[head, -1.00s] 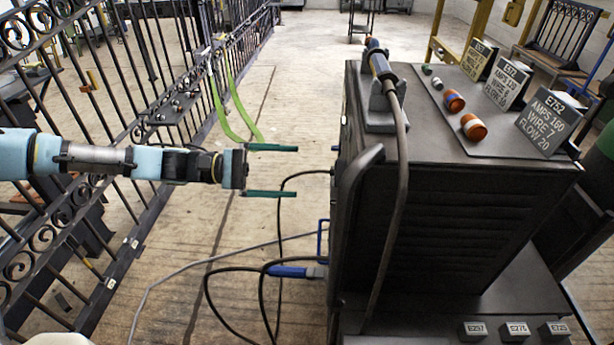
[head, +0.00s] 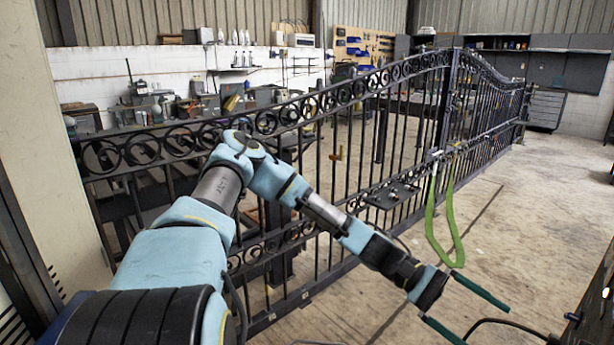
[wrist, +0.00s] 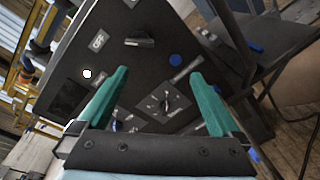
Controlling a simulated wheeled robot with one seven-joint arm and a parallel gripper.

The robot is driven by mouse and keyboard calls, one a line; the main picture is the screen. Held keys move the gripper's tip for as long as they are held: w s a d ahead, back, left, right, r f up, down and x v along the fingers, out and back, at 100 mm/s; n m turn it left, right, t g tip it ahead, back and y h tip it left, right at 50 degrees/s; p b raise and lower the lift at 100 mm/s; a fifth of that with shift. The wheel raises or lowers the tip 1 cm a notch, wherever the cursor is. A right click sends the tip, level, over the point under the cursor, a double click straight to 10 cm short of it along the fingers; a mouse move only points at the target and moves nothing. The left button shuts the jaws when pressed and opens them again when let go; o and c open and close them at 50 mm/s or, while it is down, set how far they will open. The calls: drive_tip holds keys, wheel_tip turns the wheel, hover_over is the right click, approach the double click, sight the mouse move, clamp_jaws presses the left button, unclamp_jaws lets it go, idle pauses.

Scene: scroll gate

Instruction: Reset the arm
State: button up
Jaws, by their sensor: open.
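My gripper (head: 476,312) is at the lower right of the head view, at the end of my extended arm. Its two green fingers are apart with nothing between them. In the wrist view my gripper (wrist: 158,95) is also open, its fingers pointing toward the dark front panel (wrist: 140,58) of a machine. That panel carries a dark lever or switch, a dial (wrist: 165,102), a blue round button (wrist: 176,61) and a lit white lamp (wrist: 87,74). The fingers appear apart from the panel, though the exact gap is hard to tell.
A black scroll gate (head: 350,105) runs behind my arm, with a green strap (head: 440,225) hanging from it. Workbenches and a tool board (head: 364,46) stand beyond. The machine's dark edge (head: 590,310) is at the lower right. Concrete floor (head: 540,190) is clear at right.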

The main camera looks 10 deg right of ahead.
drive_tip(key=w+a+f+t+y, duration=0.3)
drive_tip(key=w+a+t, duration=0.1)
drive_tip(key=a, duration=0.5)
drive_tip(key=w+a+f+t+y, duration=0.2)
drive_tip(key=w+a+t+y, duration=0.15)
drive_tip(key=a, duration=0.55)
drive_tip(key=w+a+r+n+t+y, duration=0.1)
drive_tip(key=w+a+r+t, duration=0.3)
drive_tip(key=a+r, duration=0.3)
drive_tip(key=w+a+r+t+y, duration=0.1)
drive_tip(key=w+a+r+t, duration=0.3)
drive_tip(key=a, duration=1.1)
wheel_tip(320, 180, up, 3)
drive_tip(key=shift+f+n, duration=0.15)
drive_tip(key=shift+n, duration=0.25)
drive_tip(key=shift+y, duration=0.25)
drive_tip(key=shift+c, duration=0.2)
